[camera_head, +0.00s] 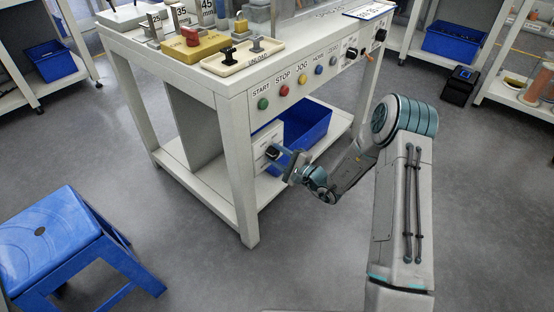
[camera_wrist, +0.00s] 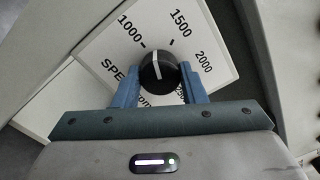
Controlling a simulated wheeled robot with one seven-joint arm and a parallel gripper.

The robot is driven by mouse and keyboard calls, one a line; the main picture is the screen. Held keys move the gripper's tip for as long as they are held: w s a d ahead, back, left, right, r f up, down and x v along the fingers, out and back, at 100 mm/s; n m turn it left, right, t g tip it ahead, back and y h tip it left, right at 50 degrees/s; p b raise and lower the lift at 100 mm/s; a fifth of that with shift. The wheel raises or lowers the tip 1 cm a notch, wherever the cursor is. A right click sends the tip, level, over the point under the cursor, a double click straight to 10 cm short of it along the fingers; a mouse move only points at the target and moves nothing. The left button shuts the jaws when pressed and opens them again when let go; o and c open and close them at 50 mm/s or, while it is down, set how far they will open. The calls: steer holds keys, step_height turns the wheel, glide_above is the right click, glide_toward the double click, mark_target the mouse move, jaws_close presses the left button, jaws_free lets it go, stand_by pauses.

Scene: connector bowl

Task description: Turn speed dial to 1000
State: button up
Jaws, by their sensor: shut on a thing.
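The speed dial (camera_wrist: 158,72) is a black round knob with a white pointer line, on a white plate (camera_wrist: 100,58) marked 1000, 1500 and 2000, with other lettering partly hidden. The pointer line points up in the wrist view, between the 1000 and 1500 marks, nearer 1000. My gripper (camera_wrist: 160,68) has its two blue fingers on either side of the knob and is shut on it. In the head view my gripper (camera_head: 277,158) is at the white box (camera_head: 265,142) under the bench, and the knob shows only as a small dark spot.
A blue bin (camera_head: 305,135) sits on the lower shelf behind my gripper. The bench (camera_head: 225,85) overhead carries START, STOP and JOG buttons on its front. A blue stool (camera_head: 60,235) stands at the left. The floor between stool and arm is clear.

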steer(key=shift+w+d+f+n+b, duration=0.1)
steer(key=shift+d+n+b, duration=0.05)
steer(key=shift+n+b, duration=0.75)
steer(key=shift+d+n+b, duration=0.1)
steer(key=shift+n+b, duration=0.45)
steer(key=shift+n, duration=0.65)
steer(key=o, duration=1)
steer(key=shift+d, duration=0.1)
steer(key=shift+a, duration=0.25)
steer(key=shift+d, duration=0.1)
steer(key=p+v, duration=0.3)
steer(key=v, duration=1)
steer(key=shift+d, duration=0.35)
